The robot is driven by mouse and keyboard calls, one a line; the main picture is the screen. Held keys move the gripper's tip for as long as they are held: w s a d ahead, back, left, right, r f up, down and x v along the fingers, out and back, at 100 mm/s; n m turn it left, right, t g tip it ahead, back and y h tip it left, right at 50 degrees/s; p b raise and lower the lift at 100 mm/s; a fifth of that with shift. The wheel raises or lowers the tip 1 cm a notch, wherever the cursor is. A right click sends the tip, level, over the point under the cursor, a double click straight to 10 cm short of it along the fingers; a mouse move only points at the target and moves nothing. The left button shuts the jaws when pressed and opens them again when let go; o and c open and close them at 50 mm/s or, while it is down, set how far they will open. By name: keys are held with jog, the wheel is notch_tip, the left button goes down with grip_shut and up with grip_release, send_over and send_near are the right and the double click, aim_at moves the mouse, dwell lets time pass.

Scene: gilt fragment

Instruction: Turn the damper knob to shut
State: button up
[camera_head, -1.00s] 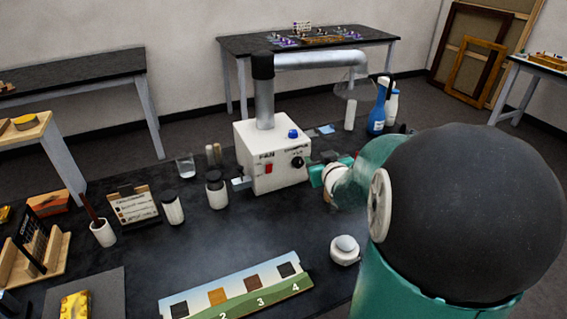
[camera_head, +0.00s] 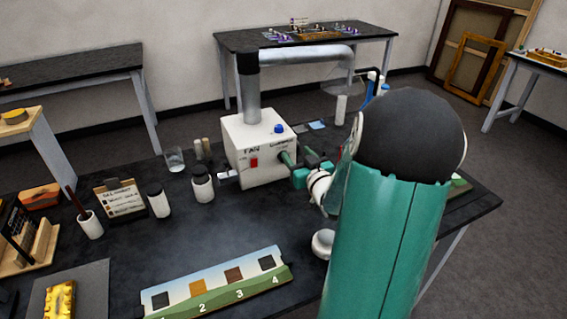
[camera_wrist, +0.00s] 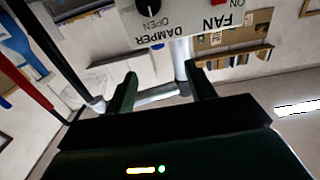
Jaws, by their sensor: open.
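The white fan box (camera_head: 240,160) stands on the dark bench with a red switch (camera_head: 254,162) and a blue button (camera_head: 279,128). Its front shows upside down in the wrist view, with the words DAMPER, OPEN and FAN. The black damper knob (camera_wrist: 153,5) is cut off by the top edge there, beside the word OPEN; its full setting cannot be read. My gripper (camera_head: 296,157) is open in front of the box's right part and hides most or all of the knob in the head view. The dark green fingers (camera_wrist: 160,76) are apart with nothing between them; contact cannot be told.
A grey duct (camera_head: 252,95) rises from the box and bends right. Dark-lidded jars (camera_head: 203,186), a glass beaker (camera_head: 175,160) and a numbered strip (camera_head: 215,285) stand or lie on the bench. A white round item (camera_head: 322,243) is below my arm. Bare bench lies before the box.

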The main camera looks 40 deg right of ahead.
notch_tip(320, 180, down, 8)
jog(key=shift+r, duration=0.1)
jog(key=x, duration=0.7)
jog(key=shift+w+r, duration=0.15)
jog(key=shift+w, duration=0.1)
jog(key=c, duration=1)
